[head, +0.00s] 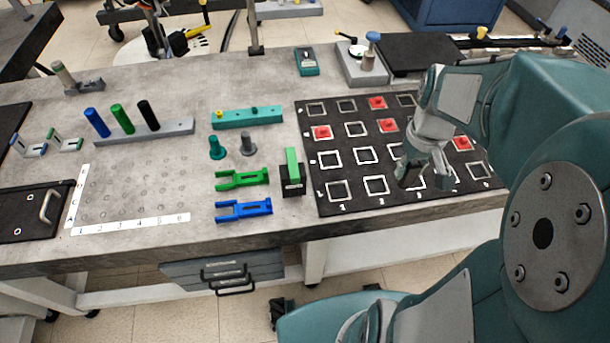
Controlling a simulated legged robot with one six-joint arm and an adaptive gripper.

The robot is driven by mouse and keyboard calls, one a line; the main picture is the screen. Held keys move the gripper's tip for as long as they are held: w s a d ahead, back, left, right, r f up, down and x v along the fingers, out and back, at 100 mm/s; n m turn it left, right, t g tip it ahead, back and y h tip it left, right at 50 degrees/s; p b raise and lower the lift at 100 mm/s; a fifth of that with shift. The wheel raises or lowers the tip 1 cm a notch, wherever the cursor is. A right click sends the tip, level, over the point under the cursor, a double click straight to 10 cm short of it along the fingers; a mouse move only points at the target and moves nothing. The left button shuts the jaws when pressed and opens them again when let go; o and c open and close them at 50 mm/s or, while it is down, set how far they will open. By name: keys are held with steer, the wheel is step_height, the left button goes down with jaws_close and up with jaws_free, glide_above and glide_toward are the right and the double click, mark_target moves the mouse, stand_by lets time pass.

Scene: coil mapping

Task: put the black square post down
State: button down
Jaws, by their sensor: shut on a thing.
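My gripper (422,172) is over the right-centre part of the black board (312,178), pointing down near its front rows. It is shut on a dark piece (409,177), which I take to be the black square post. The piece blends into the black board and is partly hidden by the fingers. I cannot tell whether its lower end touches the board. The board has rows of white-outlined squares, and several squares are red (322,132).
A black block with a green upright piece (292,175) stands just left of the board. Green (243,179) and blue (244,210) forked parts lie further left. A grey rack (145,132) holds blue, green and black pegs. The table's front edge is close to the board.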

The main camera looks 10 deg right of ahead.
steer(key=shift+f, duration=0.1)
steer(key=shift+w+a+f, duration=0.1)
steer(key=shift+w+f, duration=0.1)
steer(key=shift+w, duration=0.05)
steer(key=w+a+f, duration=0.2)
steer(key=a, duration=0.1)
steer(key=w+a+f, duration=0.2)
steer(key=a+f, duration=0.1)
steer(key=a, duration=0.1)
steer(key=w+a+f, duration=0.2)
steer(key=a+f, duration=0.1)
steer(key=shift+w+a, duration=0.25)
steer(key=shift+w, duration=0.15)
steer(key=shift+w+d+f, duration=0.2)
steer(key=shift+w+f, duration=0.1)
steer(key=shift+f, duration=0.3)
step_height(320, 180, down, 3)
steer(key=shift+w+d+f, duration=0.1)
steer(key=shift+f, duration=0.05)
steer(key=shift+a+f, duration=0.1)
steer(key=shift+a, duration=0.45)
